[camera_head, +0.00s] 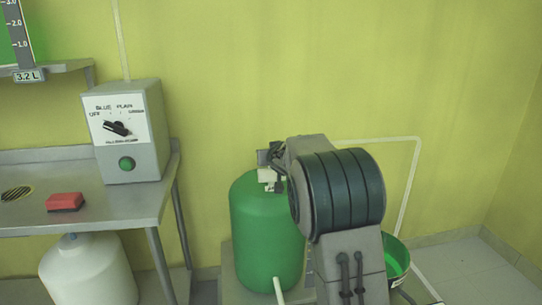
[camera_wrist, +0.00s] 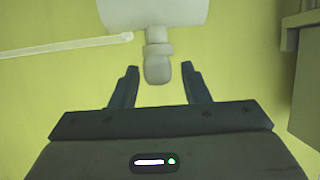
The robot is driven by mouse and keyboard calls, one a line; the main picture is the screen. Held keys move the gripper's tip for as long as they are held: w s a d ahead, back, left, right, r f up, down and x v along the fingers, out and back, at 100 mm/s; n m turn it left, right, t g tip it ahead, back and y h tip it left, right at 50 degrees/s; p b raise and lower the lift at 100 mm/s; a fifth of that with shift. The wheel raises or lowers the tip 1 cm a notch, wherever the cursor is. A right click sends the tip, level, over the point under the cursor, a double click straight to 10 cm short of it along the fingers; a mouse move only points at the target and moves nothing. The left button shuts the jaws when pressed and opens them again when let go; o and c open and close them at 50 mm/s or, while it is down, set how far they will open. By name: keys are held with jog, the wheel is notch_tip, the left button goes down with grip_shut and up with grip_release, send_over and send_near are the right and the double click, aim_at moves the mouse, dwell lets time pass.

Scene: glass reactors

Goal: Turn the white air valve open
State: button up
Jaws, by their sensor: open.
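The white air valve shows in the wrist view as a pale knob on a short stem (camera_wrist: 157,68), below a wide white body (camera_wrist: 153,12). My gripper (camera_wrist: 160,70) is open. Its two dark fingers stand left and right of the knob, with a visible gap on both sides. I cannot tell how far the fingertips reach along the knob. In the head view, a small white fitting (camera_head: 266,174) sits on top of the green tank (camera_head: 265,235). My arm hides much of the tank's right side and most of the gripper.
A steel table (camera_head: 105,205) at left carries a grey control box (camera_head: 125,130) and a red block (camera_head: 65,202). A white container (camera_head: 88,270) is below it. A green bucket (camera_head: 397,258) stands behind my arm. A white pipe (camera_head: 403,195) runs along the wall.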

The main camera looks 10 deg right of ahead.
jog(key=shift+w+f, duration=0.25)
jog(key=shift+w, duration=0.25)
grip_shut()
